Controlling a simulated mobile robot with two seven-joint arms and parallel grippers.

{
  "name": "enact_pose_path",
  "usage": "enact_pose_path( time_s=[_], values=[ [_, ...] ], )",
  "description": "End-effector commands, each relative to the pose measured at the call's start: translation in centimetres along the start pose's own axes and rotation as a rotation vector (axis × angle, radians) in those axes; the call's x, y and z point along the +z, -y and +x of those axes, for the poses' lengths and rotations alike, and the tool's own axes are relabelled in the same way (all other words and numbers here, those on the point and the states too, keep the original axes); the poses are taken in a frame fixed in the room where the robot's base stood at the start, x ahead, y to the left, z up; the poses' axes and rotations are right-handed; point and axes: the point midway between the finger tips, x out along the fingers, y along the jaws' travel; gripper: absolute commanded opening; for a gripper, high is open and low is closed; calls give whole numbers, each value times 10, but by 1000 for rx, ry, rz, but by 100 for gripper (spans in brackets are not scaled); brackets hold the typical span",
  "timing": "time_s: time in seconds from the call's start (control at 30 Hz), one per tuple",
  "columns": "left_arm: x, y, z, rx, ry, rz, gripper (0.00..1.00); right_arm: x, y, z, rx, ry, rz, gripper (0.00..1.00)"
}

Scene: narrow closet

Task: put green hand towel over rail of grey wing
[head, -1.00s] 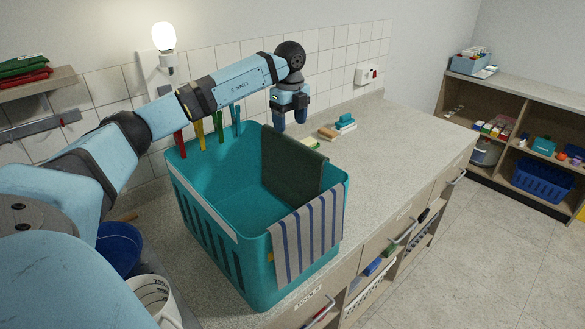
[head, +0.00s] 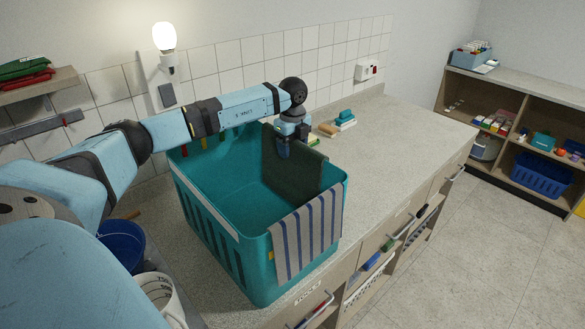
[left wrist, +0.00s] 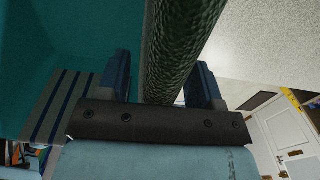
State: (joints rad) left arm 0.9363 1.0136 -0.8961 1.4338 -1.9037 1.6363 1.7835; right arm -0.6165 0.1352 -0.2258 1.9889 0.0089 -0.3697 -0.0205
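The dark green towel (head: 290,178) hangs over the far right rim of a teal basket (head: 225,240) on the counter. My left gripper (head: 284,150) is at the towel's top edge, pointing down. In the left wrist view the towel (left wrist: 180,45) passes between the two fingers (left wrist: 162,82); narrow gaps seem to show beside it, so the fingers look open around it. A grey bar (head: 42,128) is fixed to the wall at the left; I cannot tell whether it is the rail of the grey wing. My right gripper is not in view.
A blue-striped cloth (head: 308,237) hangs over the basket's near right corner. A blue bucket (head: 122,245) and a white measuring jug (head: 160,295) stand at its left.

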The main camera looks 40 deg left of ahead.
Motion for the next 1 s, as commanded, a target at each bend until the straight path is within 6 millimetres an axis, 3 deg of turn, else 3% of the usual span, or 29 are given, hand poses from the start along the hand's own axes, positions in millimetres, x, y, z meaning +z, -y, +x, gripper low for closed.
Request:
enact_pose_path(
  time_s=[0.03, 0.23, 0.67, 0.87, 1.0],
  values=[
    [0, 0, 0, 0, 0, 0, 48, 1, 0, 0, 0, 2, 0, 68],
    [0, 0, 0, 0, 0, 0, 2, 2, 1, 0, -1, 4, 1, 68],
    [0, 0, -5, -2, 0, 0, 0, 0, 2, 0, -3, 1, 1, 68],
    [0, 1, -23, -4, 0, -1, 0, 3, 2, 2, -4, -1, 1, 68],
    [0, 1, -47, -6, 0, -1, 0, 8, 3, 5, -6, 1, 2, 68]
  ],
)
